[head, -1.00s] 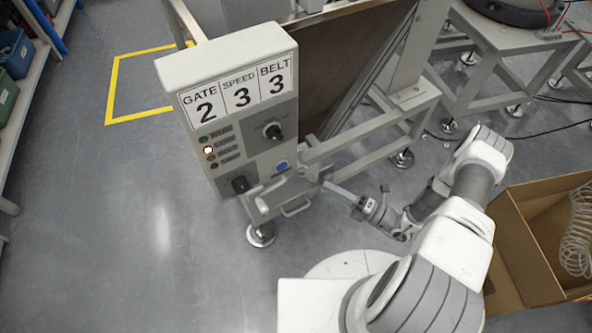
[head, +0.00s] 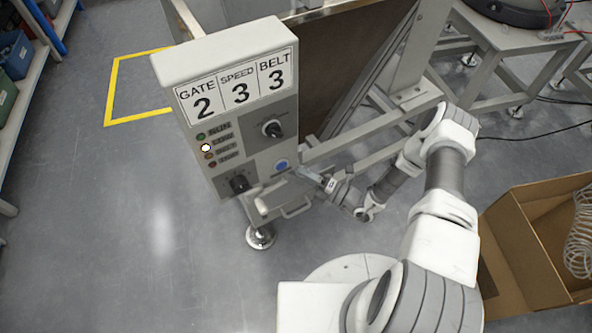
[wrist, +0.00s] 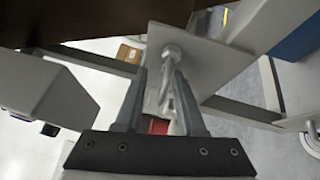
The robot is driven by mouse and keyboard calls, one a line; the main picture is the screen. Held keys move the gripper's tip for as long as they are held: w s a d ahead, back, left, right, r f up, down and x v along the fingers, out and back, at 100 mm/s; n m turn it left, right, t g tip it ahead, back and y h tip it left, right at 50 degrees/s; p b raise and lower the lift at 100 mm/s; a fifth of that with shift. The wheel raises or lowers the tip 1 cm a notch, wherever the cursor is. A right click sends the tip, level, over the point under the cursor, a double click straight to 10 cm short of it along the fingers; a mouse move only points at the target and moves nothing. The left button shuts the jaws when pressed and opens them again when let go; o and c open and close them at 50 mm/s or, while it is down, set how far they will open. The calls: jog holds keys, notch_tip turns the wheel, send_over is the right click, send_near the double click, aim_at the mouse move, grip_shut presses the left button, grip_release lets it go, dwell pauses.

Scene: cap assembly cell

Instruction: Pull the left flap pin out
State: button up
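A metal pin with a round head (wrist: 172,52) stands out from a light grey plate (wrist: 205,65) in the wrist view. A bright metal loop or shank hangs below the head. My gripper (wrist: 160,76) has its two fingers apart, with the pin's lower part between them, nearer the right finger. I cannot tell whether a finger touches it. In the head view my gripper (head: 308,177) is at the lower right side of the control panel (head: 238,125); the pin cannot be made out there.
The panel reads gate 2, speed 3, belt 3 and has dark knobs and a blue button (head: 281,165). A bar handle (head: 297,208) juts out below it. A small red item (wrist: 160,125) shows between the fingers. A cardboard box (head: 535,235) stands at right.

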grip_shut()
jog(key=shift+r, duration=0.15)
dwell(1.1)
